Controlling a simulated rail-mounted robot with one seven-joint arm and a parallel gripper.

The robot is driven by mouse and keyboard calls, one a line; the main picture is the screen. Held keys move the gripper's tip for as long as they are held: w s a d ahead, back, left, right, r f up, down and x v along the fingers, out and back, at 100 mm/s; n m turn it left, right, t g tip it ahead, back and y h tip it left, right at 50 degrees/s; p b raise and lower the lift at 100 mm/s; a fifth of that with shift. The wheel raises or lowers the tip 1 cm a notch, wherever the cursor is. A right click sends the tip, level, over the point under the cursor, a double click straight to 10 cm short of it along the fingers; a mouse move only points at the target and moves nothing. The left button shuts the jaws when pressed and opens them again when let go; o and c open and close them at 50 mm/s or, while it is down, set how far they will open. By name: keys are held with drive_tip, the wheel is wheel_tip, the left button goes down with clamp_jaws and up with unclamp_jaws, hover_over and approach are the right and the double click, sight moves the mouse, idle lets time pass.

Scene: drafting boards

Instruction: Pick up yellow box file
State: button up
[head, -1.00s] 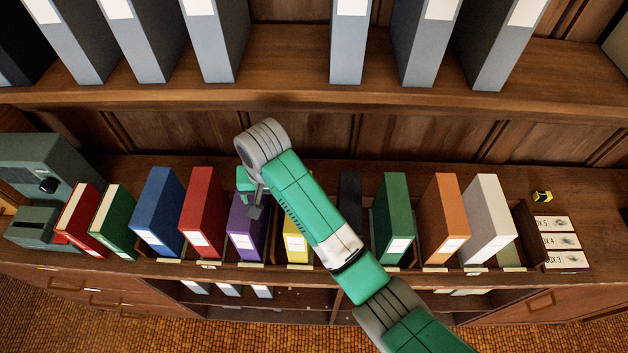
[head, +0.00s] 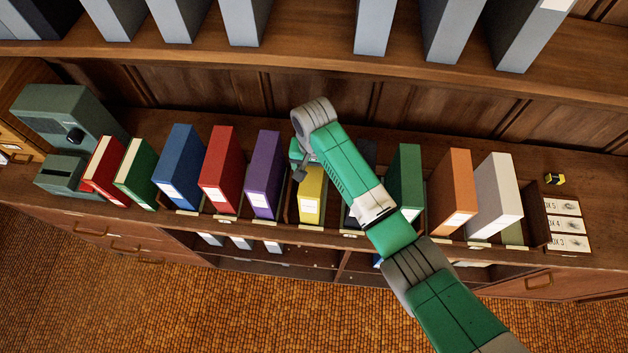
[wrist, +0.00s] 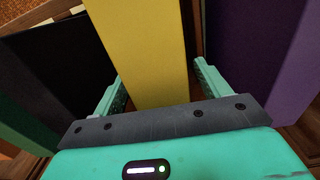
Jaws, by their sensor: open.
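The yellow box file (head: 311,195) stands upright in the row on the shelf, between the purple file and a dark file. My arm hides its upper part in the head view. In the wrist view the yellow box file (wrist: 146,50) lies between the two teal fingers of my gripper (wrist: 158,88). The gripper is open, with one finger on each side of the file and a visible gap on the right side. In the head view my gripper (head: 298,167) is at the file's upper left; its fingers are mostly hidden.
The purple file (head: 265,175) is close on one side; a black file (wrist: 58,62) is close on the other. Red, blue, green, orange and white files share the row. Grey files (head: 376,25) stand on the shelf above. A green machine (head: 62,122) is at left.

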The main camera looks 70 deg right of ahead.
clamp_jaws()
idle(0.3)
